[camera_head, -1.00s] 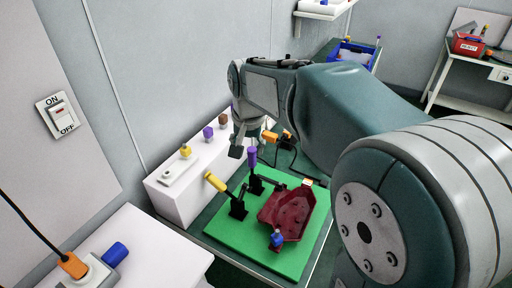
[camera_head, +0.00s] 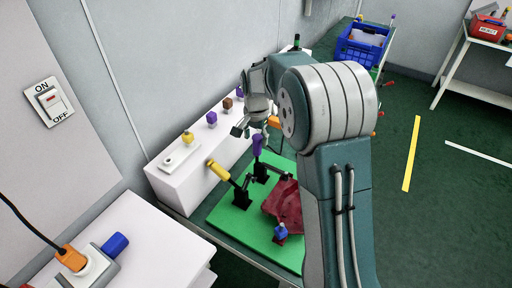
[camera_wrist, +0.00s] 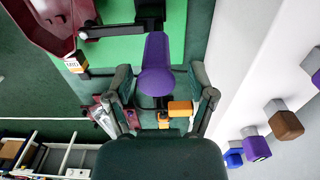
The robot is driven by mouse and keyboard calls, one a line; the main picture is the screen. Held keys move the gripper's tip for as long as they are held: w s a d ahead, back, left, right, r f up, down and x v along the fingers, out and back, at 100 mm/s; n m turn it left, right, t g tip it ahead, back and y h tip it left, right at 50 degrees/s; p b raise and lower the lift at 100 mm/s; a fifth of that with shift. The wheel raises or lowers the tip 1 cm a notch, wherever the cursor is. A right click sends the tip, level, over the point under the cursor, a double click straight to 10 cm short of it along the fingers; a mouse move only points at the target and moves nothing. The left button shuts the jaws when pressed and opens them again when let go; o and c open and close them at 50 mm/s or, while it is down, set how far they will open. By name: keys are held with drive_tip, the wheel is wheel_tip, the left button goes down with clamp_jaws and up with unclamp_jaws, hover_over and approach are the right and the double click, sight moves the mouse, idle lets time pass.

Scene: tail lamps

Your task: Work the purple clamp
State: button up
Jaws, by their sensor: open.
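The purple clamp (camera_head: 257,146) stands on the green board (camera_head: 231,220), its purple handle pointing up. A dark metal arm runs from its base toward the dark red part (camera_head: 284,206). My gripper (camera_head: 251,130) is open just above and beside the handle top. In the wrist view the purple handle (camera_wrist: 156,63) lies in the space between the two spread fingers of my gripper (camera_wrist: 166,88). The fingers appear apart from the handle, and I see no contact. A yellow-handled clamp (camera_head: 218,170) stands to the left on the same board.
A blue-handled clamp (camera_head: 280,231) is at the red part's front edge. A white bench block (camera_head: 175,186) with coloured knobs runs along the wall, close to my gripper. An orange item (camera_wrist: 180,109) shows beyond the fingers. A blue crate (camera_head: 361,48) stands far back.

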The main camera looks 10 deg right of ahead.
sight(257, 148)
drive_tip(key=f, duration=0.3)
drive_tip(key=shift+d+f, duration=0.35)
drive_tip(key=shift+f, duration=0.05)
drive_tip(key=shift+a+f, duration=0.2)
drive_tip(key=shift+f, duration=0.15)
clamp_jaws()
